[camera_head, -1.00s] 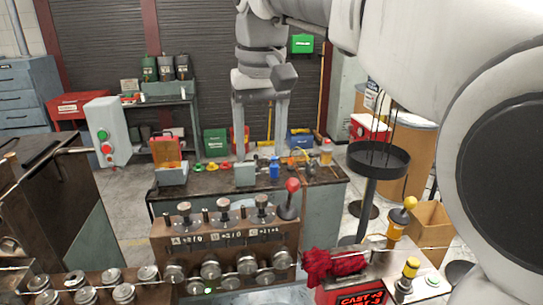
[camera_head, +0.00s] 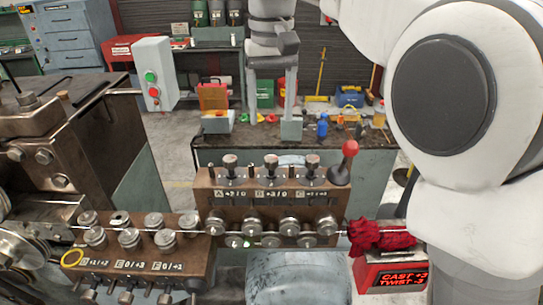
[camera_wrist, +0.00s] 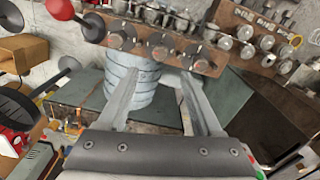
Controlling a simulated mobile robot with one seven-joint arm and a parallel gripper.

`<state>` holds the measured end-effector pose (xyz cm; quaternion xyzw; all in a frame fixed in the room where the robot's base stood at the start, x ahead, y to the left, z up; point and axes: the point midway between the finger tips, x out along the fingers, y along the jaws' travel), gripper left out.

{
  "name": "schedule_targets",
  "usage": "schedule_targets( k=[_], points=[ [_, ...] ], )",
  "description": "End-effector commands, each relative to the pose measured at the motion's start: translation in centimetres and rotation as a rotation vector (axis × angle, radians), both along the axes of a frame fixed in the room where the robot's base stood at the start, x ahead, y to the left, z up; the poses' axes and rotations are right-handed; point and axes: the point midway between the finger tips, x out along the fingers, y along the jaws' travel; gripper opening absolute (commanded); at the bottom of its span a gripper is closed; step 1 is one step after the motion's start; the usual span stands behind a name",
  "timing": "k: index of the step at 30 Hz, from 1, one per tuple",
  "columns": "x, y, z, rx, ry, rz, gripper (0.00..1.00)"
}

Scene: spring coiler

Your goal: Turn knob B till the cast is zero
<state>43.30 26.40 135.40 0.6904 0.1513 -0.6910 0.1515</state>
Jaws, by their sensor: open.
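Knob B (camera_head: 271,163) is the middle of three metal knobs on top of a brown block, with knob A (camera_head: 230,165) left and knob C (camera_head: 312,163) right. The plate below B seems to read +3/0, but it is small. The red-lettered display (camera_head: 403,279) reads CAST +3, TWIST -3. My gripper (camera_head: 271,117) is open and empty, fingers pointing down, above and apart from the knobs in the head view. In the wrist view my gripper (camera_wrist: 160,74) has its fingers apart, with what looks like knob B (camera_wrist: 160,52) beyond the gap.
A red-ball lever (camera_head: 349,149) stands right of knob C. A wire runs through rollers (camera_head: 290,227) below the knobs, past a red cloth (camera_head: 380,237). A second roller block (camera_head: 190,262) is at the left. A bench (camera_head: 210,155) with small items stands behind.

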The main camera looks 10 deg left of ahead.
Motion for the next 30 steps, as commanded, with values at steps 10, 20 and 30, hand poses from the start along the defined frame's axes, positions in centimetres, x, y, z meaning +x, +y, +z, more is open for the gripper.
schedule_targets(
  k=[10,20,30],
  points=[
    [-0.1,0.0,-7.2,-0.001,0.002,0.001,0.67],
    [0.0,0.0,-10.2,0.0,0.0,0.0,0.67],
    [0.0,0.0,-10.2,0.0,-0.001,0.0,0.54]
  ],
)
